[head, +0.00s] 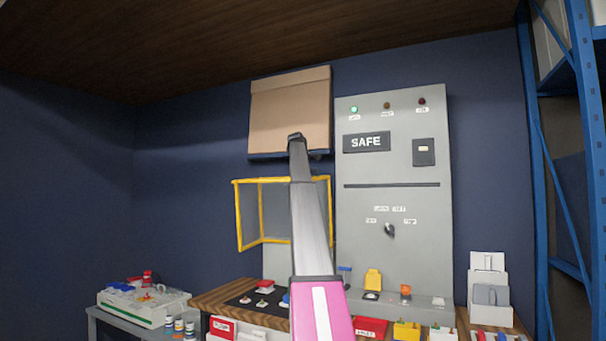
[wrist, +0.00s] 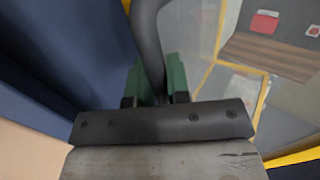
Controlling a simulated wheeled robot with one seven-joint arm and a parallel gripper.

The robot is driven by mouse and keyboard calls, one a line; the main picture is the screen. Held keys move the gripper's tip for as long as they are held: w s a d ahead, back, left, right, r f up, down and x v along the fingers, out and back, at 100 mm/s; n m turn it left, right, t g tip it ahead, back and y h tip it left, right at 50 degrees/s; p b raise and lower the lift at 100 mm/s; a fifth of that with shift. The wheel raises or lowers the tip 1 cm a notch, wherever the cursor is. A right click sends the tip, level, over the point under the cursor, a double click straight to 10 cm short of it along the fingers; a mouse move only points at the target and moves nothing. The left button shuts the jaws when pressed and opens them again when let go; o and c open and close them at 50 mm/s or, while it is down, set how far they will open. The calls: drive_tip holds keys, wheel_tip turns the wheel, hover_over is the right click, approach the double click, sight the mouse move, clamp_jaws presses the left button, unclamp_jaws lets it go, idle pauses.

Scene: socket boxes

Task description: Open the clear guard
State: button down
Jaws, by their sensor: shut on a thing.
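The clear guard (head: 237,212) has a yellow frame and see-through panels. It stands left of the grey control panel in the head view, with its frame angled out from the wall. Its yellow edge also shows at the right of the wrist view (wrist: 263,100). In the wrist view the green fingers of my gripper (wrist: 155,85) are closed around a dark curved handle (wrist: 147,35), which appears to belong to the guard.
The grey control panel (head: 391,270) shows a SAFE sign (head: 366,142) and a lit green lamp (head: 354,109). Below is a wooden bench (head: 220,296) with small parts. A blue rack (head: 541,200) stands at the right.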

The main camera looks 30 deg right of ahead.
idle(0.3)
drive_tip(key=c, duration=1.1)
unclamp_jaws()
drive_tip(key=v, duration=1)
drive_tip(key=shift+r, duration=0.3)
drive_tip(key=shift+s+a, duration=0.1)
drive_tip(key=shift+a, duration=0.05)
